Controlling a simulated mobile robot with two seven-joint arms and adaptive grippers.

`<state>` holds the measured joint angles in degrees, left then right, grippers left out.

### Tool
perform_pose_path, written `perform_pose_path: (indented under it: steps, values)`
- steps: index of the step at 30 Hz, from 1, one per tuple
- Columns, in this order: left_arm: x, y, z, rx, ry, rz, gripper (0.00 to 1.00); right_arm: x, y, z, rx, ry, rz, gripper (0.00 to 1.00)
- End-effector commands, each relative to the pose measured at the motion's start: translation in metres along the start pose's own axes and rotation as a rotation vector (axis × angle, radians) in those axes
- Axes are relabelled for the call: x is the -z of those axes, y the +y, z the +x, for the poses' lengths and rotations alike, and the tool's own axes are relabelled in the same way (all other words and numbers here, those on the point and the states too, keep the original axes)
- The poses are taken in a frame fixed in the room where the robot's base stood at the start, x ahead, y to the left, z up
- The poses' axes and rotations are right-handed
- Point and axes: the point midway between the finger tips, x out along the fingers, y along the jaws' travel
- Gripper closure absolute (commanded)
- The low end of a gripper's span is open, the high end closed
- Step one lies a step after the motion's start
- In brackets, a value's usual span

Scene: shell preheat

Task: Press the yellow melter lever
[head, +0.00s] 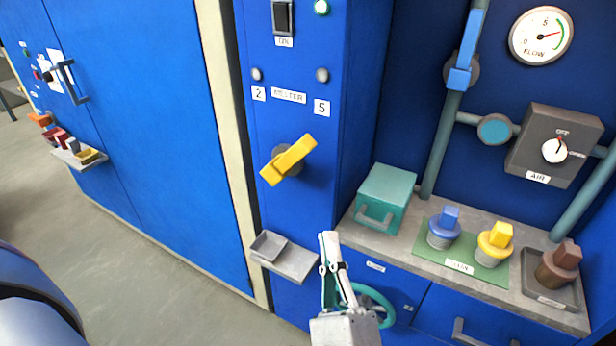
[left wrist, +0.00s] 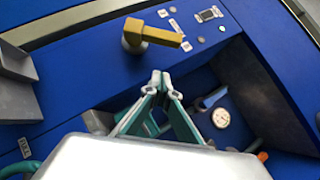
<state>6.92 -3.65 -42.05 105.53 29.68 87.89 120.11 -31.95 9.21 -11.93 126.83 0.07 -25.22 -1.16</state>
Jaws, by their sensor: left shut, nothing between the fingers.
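The yellow melter lever (head: 288,160) sits on the front of the blue melter panel (head: 270,215), below the labels 2, MELTER and 5. Its bar is slanted, with the longer end up to the right. It also shows in the left wrist view (left wrist: 155,34), just beyond my fingertips. My left gripper (head: 329,240) is shut and empty, with fingers up, below and right of the lever and apart from it. In the left wrist view its fingertips (left wrist: 161,78) meet together. My right gripper is not in view.
A small grey shelf (head: 295,264) with a tray juts out below the lever. Right of the panel, a counter (head: 408,245) holds a teal box (head: 386,198) and blue, yellow and brown-topped pieces. A teal wheel (head: 380,300) is behind my gripper. Space before the lever is clear.

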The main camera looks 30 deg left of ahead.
Motion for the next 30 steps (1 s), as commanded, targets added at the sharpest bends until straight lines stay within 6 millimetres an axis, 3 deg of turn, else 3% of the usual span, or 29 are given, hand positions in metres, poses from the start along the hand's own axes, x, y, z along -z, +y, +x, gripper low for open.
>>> perform_pose_path:
  steps: [6,10,16,21,25,30]
  values:
    - [-0.001,-0.001,0.002,0.002,-0.002,0.002,1.00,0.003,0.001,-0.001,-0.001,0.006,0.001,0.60]
    - [-0.003,-0.004,0.014,0.007,-0.006,0.001,1.00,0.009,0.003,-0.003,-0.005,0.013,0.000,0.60]
    - [-0.005,-0.009,0.052,0.011,-0.011,-0.001,1.00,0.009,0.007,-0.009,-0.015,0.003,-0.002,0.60]
    - [-0.005,-0.009,0.086,0.009,-0.010,-0.001,1.00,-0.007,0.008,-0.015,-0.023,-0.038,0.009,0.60]
    - [-0.006,-0.008,0.110,0.009,-0.008,0.001,1.00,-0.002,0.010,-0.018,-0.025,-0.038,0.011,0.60]
    - [-0.020,-0.006,0.120,0.007,-0.005,0.003,1.00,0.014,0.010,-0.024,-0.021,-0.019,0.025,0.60]
